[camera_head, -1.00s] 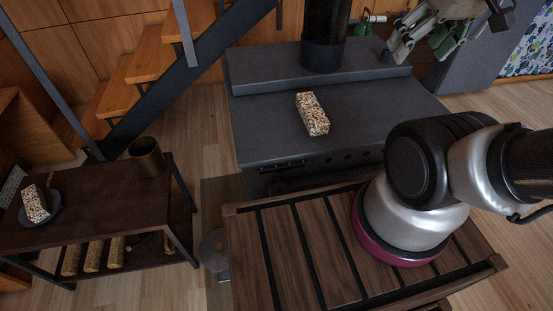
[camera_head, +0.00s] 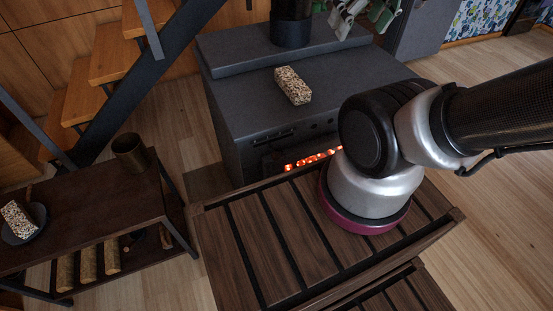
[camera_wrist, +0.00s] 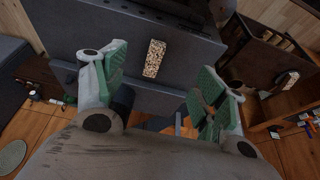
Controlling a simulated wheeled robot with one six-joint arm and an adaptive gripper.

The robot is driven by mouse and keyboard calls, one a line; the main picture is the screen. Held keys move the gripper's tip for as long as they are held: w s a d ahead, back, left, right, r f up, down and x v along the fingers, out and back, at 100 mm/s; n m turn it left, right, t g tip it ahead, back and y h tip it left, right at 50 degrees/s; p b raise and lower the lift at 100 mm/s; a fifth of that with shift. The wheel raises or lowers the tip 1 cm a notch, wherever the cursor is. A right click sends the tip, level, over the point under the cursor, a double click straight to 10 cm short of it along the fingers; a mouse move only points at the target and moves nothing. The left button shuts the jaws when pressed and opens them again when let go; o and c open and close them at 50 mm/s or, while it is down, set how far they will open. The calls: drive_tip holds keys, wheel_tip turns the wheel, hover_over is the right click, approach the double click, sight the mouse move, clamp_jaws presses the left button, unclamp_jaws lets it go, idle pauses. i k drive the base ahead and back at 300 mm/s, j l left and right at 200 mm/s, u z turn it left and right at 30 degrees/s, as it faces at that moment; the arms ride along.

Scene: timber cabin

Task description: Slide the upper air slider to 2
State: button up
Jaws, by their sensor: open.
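The dark grey stove (camera_head: 245,125) stands ahead with its front face partly visible. A dark horizontal slot with a small handle, probably the upper air slider (camera_head: 275,137), lies on the upper left of that face; its numbers are too small to read. Small dark knobs or holes (camera_head: 318,126) lie to its right. My gripper (camera_head: 366,14) shows at the top edge of the head view, above the stove's far right side and well away from the slot. In the wrist view my gripper (camera_wrist: 160,88) has its green-padded fingers wide apart with nothing between them.
A speckled block (camera_head: 293,86) lies on the stove top, below the flue pipe (camera_head: 291,25). Embers glow in the firebox (camera_head: 310,160). A slatted wooden surface (camera_head: 265,235) is in front. A dark side table (camera_head: 90,205) with a metal cup (camera_head: 129,152) stands left.

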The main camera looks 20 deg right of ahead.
sight(275, 156)
drive_tip(key=k+l, duration=0.45)
drive_tip(key=l, duration=0.15)
drive_tip(key=k+l, duration=0.4)
drive_tip(key=l, duration=0.25)
drive_tip(key=u, duration=0.05)
